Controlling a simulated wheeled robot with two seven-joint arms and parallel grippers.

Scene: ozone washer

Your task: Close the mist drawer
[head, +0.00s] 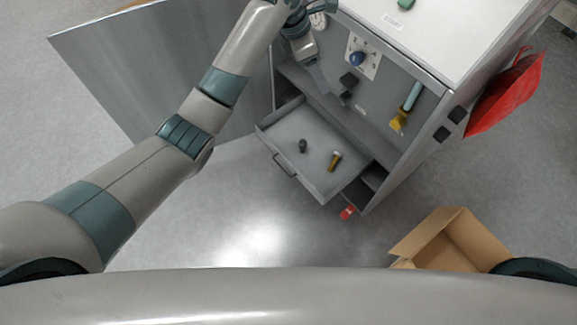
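A grey drawer (308,166) is pulled out from the lower front of the washer cabinet (430,40). Its front panel with a dark bar handle (285,166) faces the lower left. A small dark cylinder and a small brass-coloured cylinder lie in it. My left arm reaches up from the left, and my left gripper (317,76) is by the cabinet front, above and beyond the open drawer, apart from its handle. Its fingers are small and partly confused with dark parts beside them, so their opening is unclear. My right gripper is not in view.
A grey door panel (150,50) stands swung out on the left. A blue knob (357,59) and a yellow-tipped tool (402,115) are on the cabinet front. A red bag (508,92) hangs at its right side. An open cardboard box (445,240) stands on the floor. Floor below the drawer is mostly clear.

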